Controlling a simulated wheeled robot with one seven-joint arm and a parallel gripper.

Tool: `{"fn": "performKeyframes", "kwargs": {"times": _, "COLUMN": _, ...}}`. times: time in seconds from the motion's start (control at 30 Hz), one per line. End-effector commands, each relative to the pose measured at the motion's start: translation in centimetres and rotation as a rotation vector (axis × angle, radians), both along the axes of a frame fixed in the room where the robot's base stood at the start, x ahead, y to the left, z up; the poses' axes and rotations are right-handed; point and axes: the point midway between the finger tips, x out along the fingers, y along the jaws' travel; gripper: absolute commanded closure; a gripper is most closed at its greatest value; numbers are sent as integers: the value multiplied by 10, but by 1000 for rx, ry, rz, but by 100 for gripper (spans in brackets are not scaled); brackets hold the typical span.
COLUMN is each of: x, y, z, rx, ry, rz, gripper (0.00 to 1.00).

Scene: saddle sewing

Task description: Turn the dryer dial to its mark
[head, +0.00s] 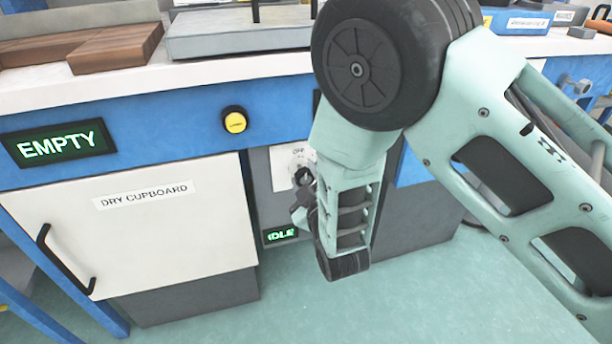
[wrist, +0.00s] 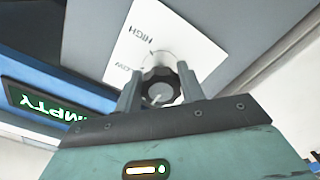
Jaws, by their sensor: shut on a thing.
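The dryer dial (wrist: 160,88) is a dark, scalloped knob with a light pointer line, in the middle of the wrist view. It sits on a white label plate (wrist: 165,38) that reads HIGH and, partly hidden, what looks like LOW. In the head view the plate (head: 291,160) shows OFF at its top, and my arm covers much of the dial. My gripper (wrist: 161,85) has one finger on each side of the dial and is shut on it. In the wrist view the pointer line slants; which mark it meets I cannot tell.
The grey dryer panel has a green IDLE display (head: 281,235) below the dial. To its left are the white DRY CUPBOARD door (head: 140,235) with a black handle (head: 62,262), an EMPTY display (head: 58,143) and a yellow button (head: 235,122). The worktop above holds a wooden board (head: 115,47).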

Motion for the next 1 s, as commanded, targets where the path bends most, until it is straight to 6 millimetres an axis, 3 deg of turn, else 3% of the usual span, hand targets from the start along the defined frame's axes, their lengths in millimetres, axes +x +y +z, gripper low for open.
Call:
{"fn": "performKeyframes", "kwargs": {"times": 0.47, "x": -1, "y": 0, "z": -1, "rx": -17, "ry": -2, "rz": 0, "gripper": 84}}
{"fn": "performKeyframes", "kwargs": {"times": 0.5, "x": -1, "y": 0, "z": -1, "rx": -17, "ry": -2, "rz": 0, "gripper": 52}}
{"fn": "performKeyframes", "kwargs": {"times": 0.57, "x": -1, "y": 0, "z": -1, "rx": -17, "ry": -2, "rz": 0, "gripper": 39}}
{"fn": "performKeyframes", "kwargs": {"times": 0.87, "x": -1, "y": 0, "z": 0, "rx": -15, "ry": -3, "rz": 0, "gripper": 39}}
{"fn": "performKeyframes", "kwargs": {"times": 1.0, "x": -13, "y": -3, "z": 0, "rx": -16, "ry": 1, "rz": 1, "gripper": 39}}
